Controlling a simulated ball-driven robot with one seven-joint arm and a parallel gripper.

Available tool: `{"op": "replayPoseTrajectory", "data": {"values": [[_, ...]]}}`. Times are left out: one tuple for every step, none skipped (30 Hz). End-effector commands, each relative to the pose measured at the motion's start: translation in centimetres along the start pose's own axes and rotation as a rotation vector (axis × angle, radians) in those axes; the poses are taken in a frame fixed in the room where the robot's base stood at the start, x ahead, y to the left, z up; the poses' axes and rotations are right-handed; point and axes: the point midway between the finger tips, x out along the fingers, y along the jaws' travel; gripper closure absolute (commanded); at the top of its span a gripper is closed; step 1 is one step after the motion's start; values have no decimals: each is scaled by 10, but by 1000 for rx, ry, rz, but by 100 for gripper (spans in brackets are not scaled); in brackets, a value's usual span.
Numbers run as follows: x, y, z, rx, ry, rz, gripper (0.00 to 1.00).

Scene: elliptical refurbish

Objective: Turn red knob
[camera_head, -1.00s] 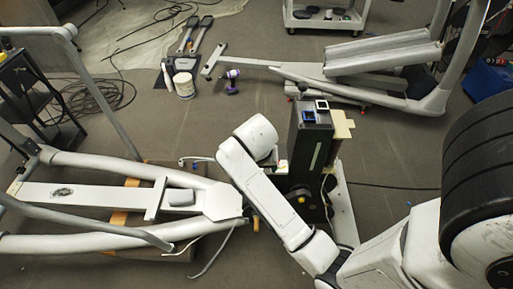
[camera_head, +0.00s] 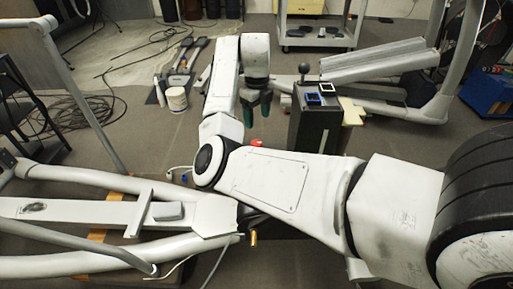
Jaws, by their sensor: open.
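A small red piece (camera_head: 257,143), possibly the red knob, peeks out above my forearm in front of the dark box (camera_head: 318,128). My arm hides what it is mounted on. My gripper (camera_head: 257,108) hangs with its two green fingers pointing down, apart and empty. In the picture it is above the red piece and left of the box. I cannot tell its distance from either.
On the box are a black ball-topped lever (camera_head: 304,70), a blue-framed square (camera_head: 313,98) and a white-framed square (camera_head: 326,87). A pale elliptical frame (camera_head: 100,208) fills the left.

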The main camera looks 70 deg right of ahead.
Motion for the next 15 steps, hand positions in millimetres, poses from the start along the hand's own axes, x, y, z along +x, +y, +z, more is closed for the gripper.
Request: {"op": "replayPoseTrajectory", "data": {"values": [[1, 0, 2, 24, -2, 9, 31], [1, 0, 2, 33, -1, 12, 31], [2, 0, 3, 42, -1, 14, 31], [3, 0, 3, 45, 0, 15, 31], [5, 0, 3, 46, 0, 15, 31], [9, 0, 3, 46, 1, 15, 31], [13, 0, 2, 46, 1, 15, 31], [18, 0, 2, 45, 2, 15, 31], [24, 0, 2, 45, 2, 15, 31], [29, 0, 2, 44, 1, 15, 31], [35, 1, 2, 43, 1, 15, 31], [43, 1, 2, 42, 2, 15, 31], [49, 1, 2, 42, 2, 15, 31], [54, 1, 2, 42, 2, 14, 31], [61, 1, 2, 43, 2, 15, 31]]}}
